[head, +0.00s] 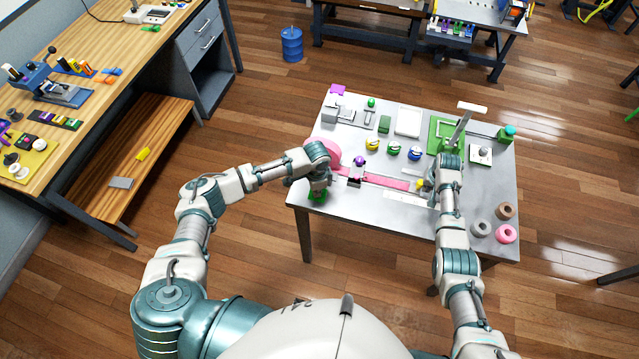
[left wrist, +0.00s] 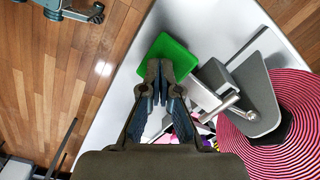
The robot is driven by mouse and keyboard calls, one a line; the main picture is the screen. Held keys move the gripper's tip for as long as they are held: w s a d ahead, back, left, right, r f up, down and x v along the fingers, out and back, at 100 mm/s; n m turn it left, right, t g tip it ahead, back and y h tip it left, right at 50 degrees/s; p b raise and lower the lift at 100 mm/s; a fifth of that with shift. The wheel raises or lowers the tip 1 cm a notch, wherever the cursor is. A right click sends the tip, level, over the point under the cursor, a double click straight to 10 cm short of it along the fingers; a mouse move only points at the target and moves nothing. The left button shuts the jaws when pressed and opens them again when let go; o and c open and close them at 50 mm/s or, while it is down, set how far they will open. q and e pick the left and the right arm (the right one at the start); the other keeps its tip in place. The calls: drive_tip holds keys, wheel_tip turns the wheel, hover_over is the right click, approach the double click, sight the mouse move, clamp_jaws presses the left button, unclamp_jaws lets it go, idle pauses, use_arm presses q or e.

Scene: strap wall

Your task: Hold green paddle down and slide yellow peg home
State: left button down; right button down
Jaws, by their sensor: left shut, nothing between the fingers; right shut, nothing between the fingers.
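The green paddle (head: 318,197) is at the table's left front edge, under my left gripper (head: 319,186). In the left wrist view the green paddle (left wrist: 168,48) is a flat square plate, and my left gripper (left wrist: 165,72) shows shut and empty with its fingertips over the near part of it. I cannot tell whether they touch. A yellow piece, seemingly the peg (head: 420,184), is at the right end of the pink strap (head: 385,181). My right gripper (head: 430,189) is shut just right of it, partly hidden by my arm; contact is unclear.
The striped pink strap coil (left wrist: 285,100) and a grey bracket (left wrist: 253,92) stand close beside my left gripper. Colored balls, a green frame (head: 434,134) and rolls (head: 506,234) occupy the table (head: 460,222).

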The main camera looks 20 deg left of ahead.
use_arm(q)
drive_tip(key=shift+f, duration=0.1)
use_arm(e)
drive_tip(key=shift+a, duration=4.95)
drive_tip(key=shift+d+r, duration=0.1)
drive_tip(key=shift+d, duration=0.7)
wheel_tip(320, 180, up, 8)
